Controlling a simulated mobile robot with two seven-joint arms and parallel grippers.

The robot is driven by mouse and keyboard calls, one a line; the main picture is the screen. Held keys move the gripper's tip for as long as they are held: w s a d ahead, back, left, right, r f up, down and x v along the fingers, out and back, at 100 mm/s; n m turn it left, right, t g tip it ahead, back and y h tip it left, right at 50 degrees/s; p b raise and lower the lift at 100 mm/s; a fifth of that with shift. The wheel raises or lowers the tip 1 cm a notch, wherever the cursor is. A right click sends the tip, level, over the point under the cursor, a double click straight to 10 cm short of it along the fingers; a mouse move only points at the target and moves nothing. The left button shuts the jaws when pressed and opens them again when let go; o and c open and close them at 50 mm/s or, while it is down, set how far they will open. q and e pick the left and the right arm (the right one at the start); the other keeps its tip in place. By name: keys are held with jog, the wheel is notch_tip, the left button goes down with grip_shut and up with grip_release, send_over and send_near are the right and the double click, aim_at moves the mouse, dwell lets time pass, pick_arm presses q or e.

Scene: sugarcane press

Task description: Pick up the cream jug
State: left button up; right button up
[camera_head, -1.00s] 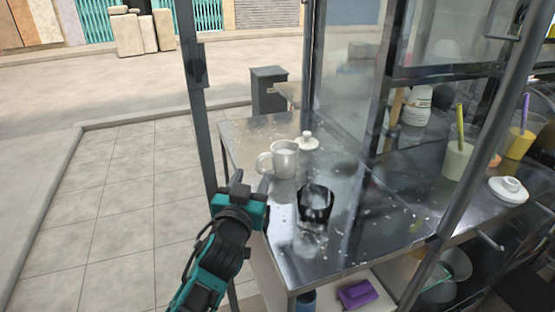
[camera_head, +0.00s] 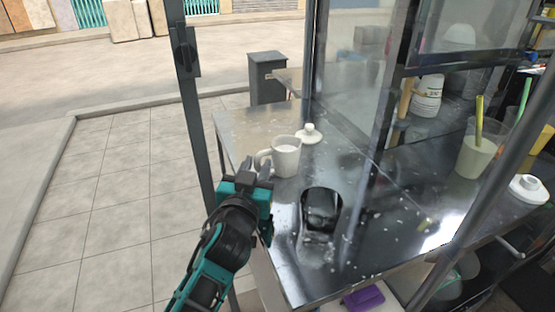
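The cream jug (camera_head: 286,157) stands upright on the metal counter (camera_head: 255,122), its handle on the left side. Its white lid (camera_head: 309,134) lies on the counter just behind and to its right. My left gripper (camera_head: 257,176) is in front and to the left of the jug, close to its handle in the picture. Whether it touches the handle, and whether its fingers are open or shut, I cannot tell. My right gripper is not in view.
A dark, shiny object (camera_head: 320,208) sits on the counter in front of the jug. A metal post (camera_head: 191,100) stands at the left. A cup with a green straw (camera_head: 474,158) and a white lid (camera_head: 528,189) are at the right. Glass panels rise behind.

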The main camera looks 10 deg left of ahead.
pick_arm(q)
grip_shut()
jog(key=shift+r, duration=0.25)
dwell(0.5)
